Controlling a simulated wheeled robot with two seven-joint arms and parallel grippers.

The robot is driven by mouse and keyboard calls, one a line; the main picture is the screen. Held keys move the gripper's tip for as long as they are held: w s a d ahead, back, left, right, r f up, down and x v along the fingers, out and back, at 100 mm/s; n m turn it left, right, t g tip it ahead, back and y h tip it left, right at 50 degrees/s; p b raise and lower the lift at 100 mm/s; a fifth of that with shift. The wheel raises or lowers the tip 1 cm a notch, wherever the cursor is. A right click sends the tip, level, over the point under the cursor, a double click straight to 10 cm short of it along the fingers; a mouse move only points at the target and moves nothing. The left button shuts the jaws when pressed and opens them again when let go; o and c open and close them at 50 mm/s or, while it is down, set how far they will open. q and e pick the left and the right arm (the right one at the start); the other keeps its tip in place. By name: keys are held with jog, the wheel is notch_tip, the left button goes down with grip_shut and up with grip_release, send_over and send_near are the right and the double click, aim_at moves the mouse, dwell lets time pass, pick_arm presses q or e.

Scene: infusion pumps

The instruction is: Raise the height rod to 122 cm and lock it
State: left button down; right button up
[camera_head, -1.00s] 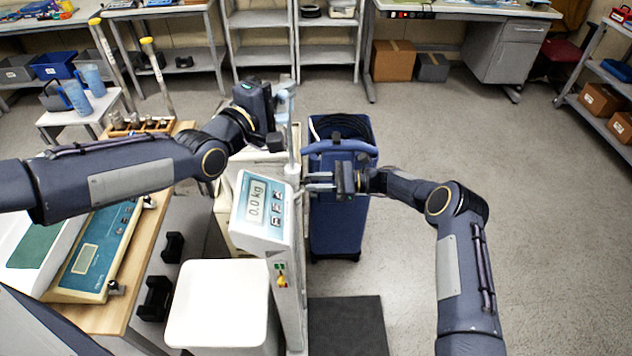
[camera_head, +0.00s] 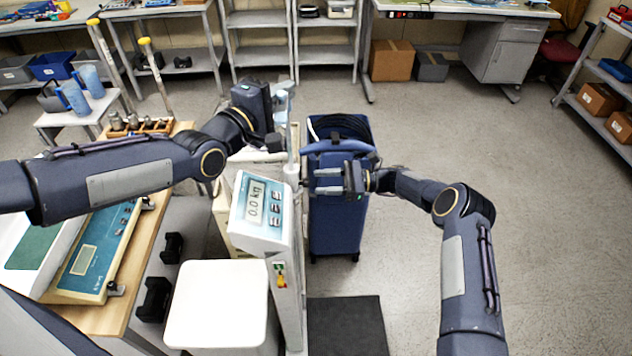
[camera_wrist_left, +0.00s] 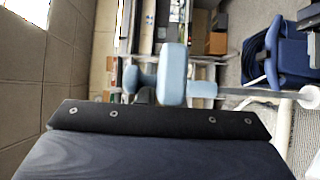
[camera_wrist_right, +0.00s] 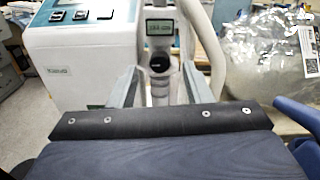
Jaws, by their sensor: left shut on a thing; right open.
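The scale head (camera_head: 262,210) reads 0.0 kg, and the grey height rod (camera_head: 292,158) stands upright behind it. My left gripper (camera_head: 279,112) is shut on the light blue piece (camera_head: 283,87) at the top of the rod; that piece (camera_wrist_left: 173,75) also fills the middle of the left wrist view. My right gripper (camera_head: 325,180) is open and empty, to the right of the rod and apart from it. In the right wrist view, a dark round knob (camera_wrist_right: 160,64) and a small display (camera_wrist_right: 159,30) on the column show between the fingers. The display's digits are too small to read surely.
A blue cart (camera_head: 335,225) stands just behind and right of the scale. A white stool-like seat (camera_head: 218,303) is in front, and a wooden bench (camera_head: 125,300) is at left. The floor at right is clear.

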aim_at(306, 183)
jog(key=d, duration=0.9)
jog(key=shift+d, duration=0.1)
jog(key=a+n, duration=0.6)
jog(key=n, duration=0.9)
jog(key=a+n, duration=0.6)
jog(key=n, duration=0.9)
jog(key=shift+n, duration=0.4)
jog(key=shift+a+f, duration=0.1)
jog(key=shift+c, duration=0.2)
